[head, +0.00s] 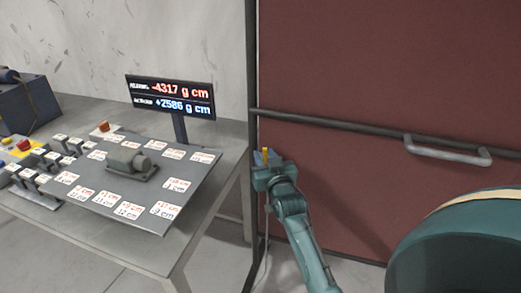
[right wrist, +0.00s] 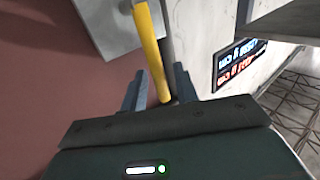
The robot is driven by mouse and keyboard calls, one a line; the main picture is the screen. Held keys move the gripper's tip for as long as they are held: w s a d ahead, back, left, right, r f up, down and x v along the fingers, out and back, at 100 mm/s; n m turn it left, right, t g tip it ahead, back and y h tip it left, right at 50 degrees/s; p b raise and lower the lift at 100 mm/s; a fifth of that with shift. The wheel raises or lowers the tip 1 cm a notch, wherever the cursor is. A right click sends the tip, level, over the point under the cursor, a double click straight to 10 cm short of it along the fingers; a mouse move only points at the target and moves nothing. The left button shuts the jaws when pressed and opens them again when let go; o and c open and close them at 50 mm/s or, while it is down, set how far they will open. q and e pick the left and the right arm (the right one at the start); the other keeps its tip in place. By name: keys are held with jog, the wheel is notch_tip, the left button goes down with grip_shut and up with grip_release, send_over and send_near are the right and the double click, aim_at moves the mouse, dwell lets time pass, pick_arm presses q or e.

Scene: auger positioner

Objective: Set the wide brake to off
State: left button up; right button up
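A yellow lever handle (right wrist: 150,45) reaches down between the fingers of my right gripper (right wrist: 160,88) in the right wrist view. The fingers stand apart, with a gap beside the handle, so the gripper looks open around it. My left gripper is not in view.
A grey table (head: 172,246) at left bears a tilted plate (head: 100,176) with labelled cards and a grey block (head: 131,160). A display (head: 170,97) reads -4317 and +2586 g cm. The red panel (head: 370,60) has a bar and a metal handle (head: 447,150).

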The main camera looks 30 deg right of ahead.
jog(key=shift+w+d, duration=0.1)
jog(key=shift+w, duration=0.25)
jog(key=shift+s, duration=0.1)
jog(key=shift+c, duration=0.5)
grip_shut()
jog(key=shift+r, duration=0.1)
